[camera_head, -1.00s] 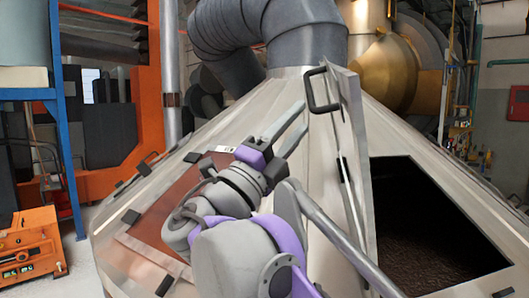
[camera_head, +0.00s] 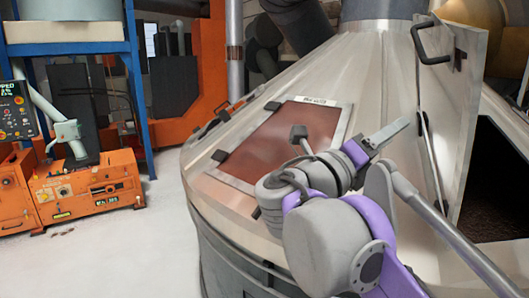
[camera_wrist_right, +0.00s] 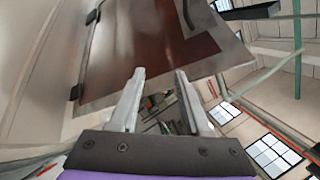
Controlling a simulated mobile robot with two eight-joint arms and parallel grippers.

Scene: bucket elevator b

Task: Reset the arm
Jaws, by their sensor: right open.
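My right gripper (camera_head: 400,130) is in front of the large pale metal hopper (camera_head: 375,65), with its fingers pointing right and slightly up in the head view. In the right wrist view the gripper (camera_wrist_right: 158,78) has its two grey fingers apart with nothing between them. The raised hatch door (camera_head: 462,100) with a black handle stands just to the right of the fingertips. The closed reddish-brown hatch panel (camera_head: 283,140) lies on the hopper slope left of the gripper. My left gripper is not in view.
The dark hatch opening (camera_head: 500,175) is at the right. An orange machine (camera_head: 90,187) and a blue frame (camera_head: 138,90) stand at the left. Bare pale floor (camera_head: 130,250) lies between the machine and the hopper.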

